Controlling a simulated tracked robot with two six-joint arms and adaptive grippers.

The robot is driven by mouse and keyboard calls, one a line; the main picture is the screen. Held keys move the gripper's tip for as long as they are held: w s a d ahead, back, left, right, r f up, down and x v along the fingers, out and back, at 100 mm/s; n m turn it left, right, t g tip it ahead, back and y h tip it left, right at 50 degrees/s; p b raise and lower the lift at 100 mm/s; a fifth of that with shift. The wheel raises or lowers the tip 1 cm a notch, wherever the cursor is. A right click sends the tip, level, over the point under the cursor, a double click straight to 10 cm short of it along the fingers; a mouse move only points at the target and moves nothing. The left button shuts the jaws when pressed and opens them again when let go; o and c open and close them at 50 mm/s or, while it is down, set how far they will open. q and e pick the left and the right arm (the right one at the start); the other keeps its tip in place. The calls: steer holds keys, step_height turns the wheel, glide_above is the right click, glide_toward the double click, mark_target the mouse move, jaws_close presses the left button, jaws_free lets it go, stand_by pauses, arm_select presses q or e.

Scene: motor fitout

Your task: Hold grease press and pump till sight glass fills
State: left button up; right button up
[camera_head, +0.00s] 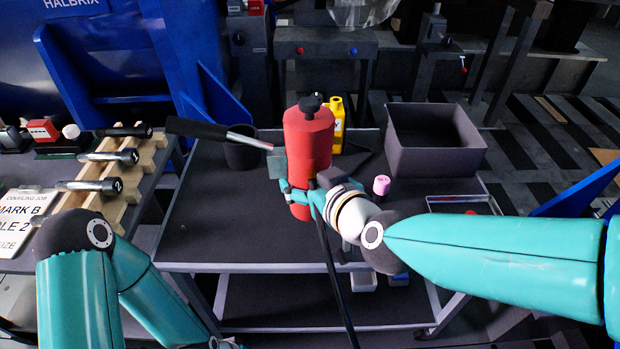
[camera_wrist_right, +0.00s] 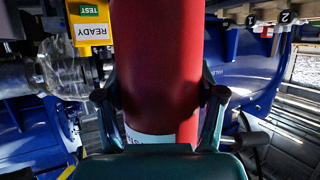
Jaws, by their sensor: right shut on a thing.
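The grease press is a red upright cylinder (camera_head: 308,140) with a black top knob, standing on the dark cart top. Its lever (camera_head: 195,128) has a black grip and reaches out to the left, tilted up at its far end. My right gripper (camera_head: 302,190) is shut on the press's lower body. In the right wrist view, the red body (camera_wrist_right: 158,60) sits between the two fingers of my right gripper (camera_wrist_right: 160,95). A black hose (camera_head: 332,270) runs down past the cart's front edge. My left gripper is out of view. I cannot make out a sight glass.
A wooden rack (camera_head: 145,165) holds numbered tools at left.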

steer(key=shift+w+f+b, duration=0.1)
steer(key=shift+f+b, duration=4.2)
steer(key=shift+f, duration=0.35)
steer(key=shift+r, duration=0.1)
steer(key=o, duration=1.7)
steer(key=shift+f, duration=0.25)
steer(key=c, duration=1.6)
steer(key=shift+o, duration=0.2)
